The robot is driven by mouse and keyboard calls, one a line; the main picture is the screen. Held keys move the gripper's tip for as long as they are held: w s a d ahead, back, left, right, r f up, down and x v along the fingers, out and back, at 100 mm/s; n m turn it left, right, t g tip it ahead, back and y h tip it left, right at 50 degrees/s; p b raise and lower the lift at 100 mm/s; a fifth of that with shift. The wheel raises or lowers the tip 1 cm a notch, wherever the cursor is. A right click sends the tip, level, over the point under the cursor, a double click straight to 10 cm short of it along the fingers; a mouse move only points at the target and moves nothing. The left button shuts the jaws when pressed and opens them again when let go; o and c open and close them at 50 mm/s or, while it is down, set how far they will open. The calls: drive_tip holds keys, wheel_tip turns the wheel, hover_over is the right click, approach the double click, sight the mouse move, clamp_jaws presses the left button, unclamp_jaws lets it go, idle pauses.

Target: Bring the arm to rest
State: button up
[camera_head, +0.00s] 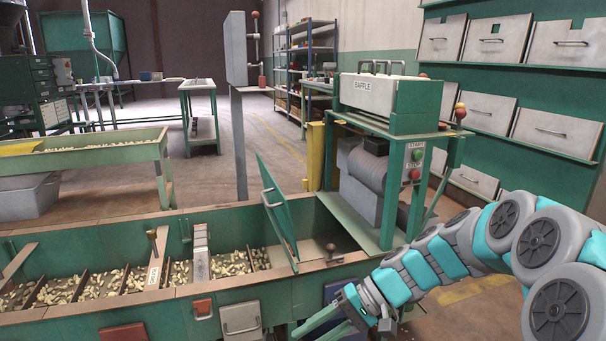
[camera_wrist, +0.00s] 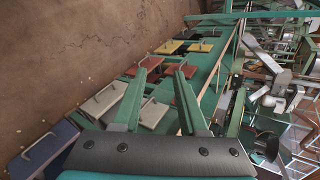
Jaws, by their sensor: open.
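My arm (camera_head: 450,250), teal and grey, reaches in from the right side of the head view. It bends down and to the left across the front of the machine with the START and STOP buttons. My gripper (camera_head: 322,324) is low at the bottom edge of the head view, in front of the hopper's front wall, and partly cut off by the frame. In the wrist view my gripper (camera_wrist: 168,68) shows two green fingers spread apart, with nothing held between them.
A long green hopper (camera_head: 285,278) holds nuts in divided compartments, with an upright green flap (camera_head: 279,212) by its right part. Coloured panels with handles, including a grey one (camera_head: 241,318), line its front. The baffle machine (camera_head: 391,104) stands behind. Open floor (camera_wrist: 80,50) lies beside the panels.

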drive_tip(key=s+d+r+n+h+p, duration=0.1)
drive_tip(key=s+r+h, duration=0.15)
drive_tip(key=s, duration=0.45)
drive_tip(key=s+d+r+h+p, duration=0.1)
drive_tip(key=s+d+h+p, duration=0.15)
drive_tip(key=s, duration=0.45)
drive_tip(key=s+d+r+h+p, duration=0.1)
drive_tip(key=s+d+h+p, duration=0.1)
drive_tip(key=s+d+h, duration=0.4)
drive_tip(key=s+d, duration=0.3)
drive_tip(key=s, duration=0.2)
drive_tip(key=shift+d+r+m+t, duration=0.15)
drive_tip(key=shift+d+m+t, duration=0.15)
drive_tip(key=shift+d+m, duration=0.1)
